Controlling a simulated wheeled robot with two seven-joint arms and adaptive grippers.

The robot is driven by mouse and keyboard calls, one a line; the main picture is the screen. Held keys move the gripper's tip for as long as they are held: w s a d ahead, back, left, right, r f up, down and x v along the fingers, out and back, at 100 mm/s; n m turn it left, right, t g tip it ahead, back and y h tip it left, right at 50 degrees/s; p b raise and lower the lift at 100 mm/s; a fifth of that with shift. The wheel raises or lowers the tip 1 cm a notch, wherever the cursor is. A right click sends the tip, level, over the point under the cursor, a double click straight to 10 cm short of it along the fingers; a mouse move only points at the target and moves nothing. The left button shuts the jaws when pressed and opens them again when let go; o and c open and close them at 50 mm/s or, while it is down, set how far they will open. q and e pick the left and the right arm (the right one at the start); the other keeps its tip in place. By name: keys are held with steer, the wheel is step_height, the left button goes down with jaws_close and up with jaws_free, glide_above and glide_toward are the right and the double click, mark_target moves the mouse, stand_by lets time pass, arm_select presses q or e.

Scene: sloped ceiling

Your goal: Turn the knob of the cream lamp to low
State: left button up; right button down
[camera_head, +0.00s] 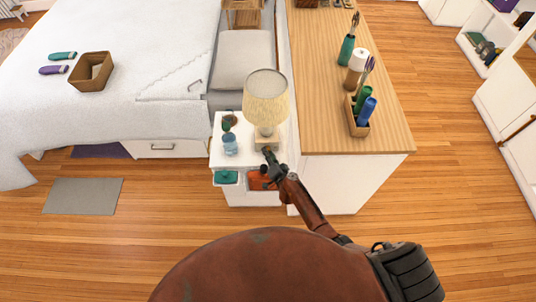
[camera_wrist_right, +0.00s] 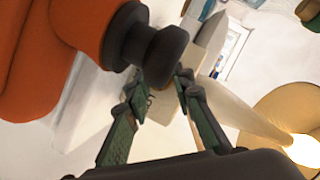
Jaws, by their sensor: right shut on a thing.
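The cream lamp (camera_head: 266,97) stands on the white nightstand (camera_head: 222,156), its base (camera_head: 267,142) near the front edge. My right gripper (camera_head: 269,158) reaches the front of that base. In the right wrist view the lamp's cream post (camera_wrist_right: 240,112) slants to the shade (camera_wrist_right: 285,108), where a bright glow shows. My right fingers (camera_wrist_right: 164,80) are close together at the lamp's base, shut on what looks like its knob. The knob itself is mostly hidden, so its setting cannot be read. My left gripper is in neither view.
A blue glass (camera_head: 230,144) stands left of the lamp. The bed (camera_head: 120,60) is on the left. A dark round part on an orange body crowds the wrist view.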

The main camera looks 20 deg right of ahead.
steer(key=m+b, duration=0.2)
steer(key=b, duration=0.1)
steer(key=m+t+y+b, duration=0.1)
steer(key=b, duration=0.2)
steer(key=shift+f+m, duration=0.4)
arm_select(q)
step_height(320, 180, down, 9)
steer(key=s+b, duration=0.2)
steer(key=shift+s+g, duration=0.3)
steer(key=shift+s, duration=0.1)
arm_select(e)
steer(key=shift+d+r+m+t, duration=0.15)
steer(key=shift+r+m+t, duration=0.05)
steer(key=shift+m+t, duration=0.3)
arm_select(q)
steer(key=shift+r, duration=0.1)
arm_select(e)
steer(key=shift+r, duration=0.1)
steer(key=c, duration=1.7)
jaws_free()
steer(key=shift+y, duration=0.3)
steer(key=shift+o, duration=0.2)
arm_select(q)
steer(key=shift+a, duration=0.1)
